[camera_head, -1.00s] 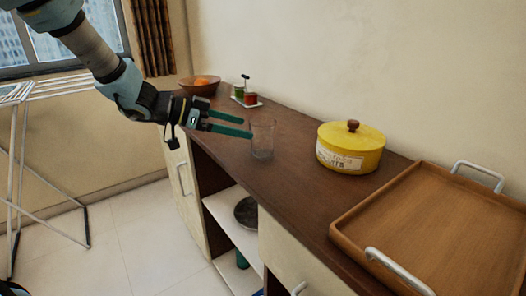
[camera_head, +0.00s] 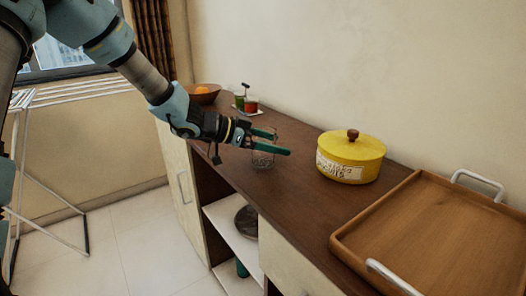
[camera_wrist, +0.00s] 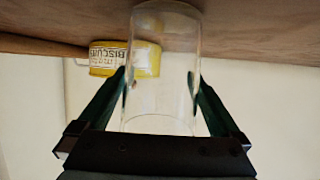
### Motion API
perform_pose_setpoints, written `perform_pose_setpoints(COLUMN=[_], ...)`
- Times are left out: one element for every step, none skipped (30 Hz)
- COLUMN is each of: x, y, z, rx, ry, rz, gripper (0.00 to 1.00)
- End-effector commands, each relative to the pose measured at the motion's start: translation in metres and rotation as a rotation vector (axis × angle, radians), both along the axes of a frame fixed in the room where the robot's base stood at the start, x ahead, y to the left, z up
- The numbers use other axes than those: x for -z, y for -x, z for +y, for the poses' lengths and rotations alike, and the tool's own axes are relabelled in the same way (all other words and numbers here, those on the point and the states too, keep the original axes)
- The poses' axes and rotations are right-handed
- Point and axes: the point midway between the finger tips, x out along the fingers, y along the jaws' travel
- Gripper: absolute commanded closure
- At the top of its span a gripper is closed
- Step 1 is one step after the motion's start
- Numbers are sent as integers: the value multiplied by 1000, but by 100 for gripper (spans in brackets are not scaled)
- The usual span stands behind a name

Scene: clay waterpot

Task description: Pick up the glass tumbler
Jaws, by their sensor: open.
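The clear glass tumbler (camera_head: 262,160) stands on the dark wooden counter, partly covered by my gripper in the head view. My gripper (camera_head: 282,143) reaches in from the left with its green fingers apart. In the wrist view the tumbler (camera_wrist: 163,75) lies between the two open fingers (camera_wrist: 160,95), one on each side of it. The left finger is close to the glass wall and the right one is beside it; I cannot tell whether either touches.
A yellow lidded tin (camera_head: 350,160) stands right of the tumbler. A wooden tray (camera_head: 432,235) with metal handles is at the front right. A bowl with orange fruit (camera_head: 204,94) and a small condiment set (camera_head: 246,103) stand farther back. The counter between the tumbler and tin is clear.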

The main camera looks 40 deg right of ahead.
Motion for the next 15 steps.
perform_pose_setpoints(x=[0, 0, 0, 0, 0, 0, 0, 0, 0, 0, 0, 0, 0, 0, 0], y=[0, 0, 0, 0, 0, 0, 0, 0, 0, 0, 0, 0, 0, 0, 0], z=[0, 0, 0, 0, 0, 0, 0, 0, 0, 0, 1, 1, 1, 1, 1], rx=[0, 0, 0, 0, 0, 0, 0, 0, 0, 0, 0, 0, 0, 0, 0], ry=[0, 0, 0, 0, 0, 0, 0, 0, 0, 0, 0, 0, 0, 0, 0], rz=[0, 0, 0, 0, 0, 0, 0, 0, 0, 0, 0, 0, 0, 0, 0], gripper=[0, 0, 2, 6, 9, 14, 17, 20, 25, 28, 31, 36, 39, 43, 47])
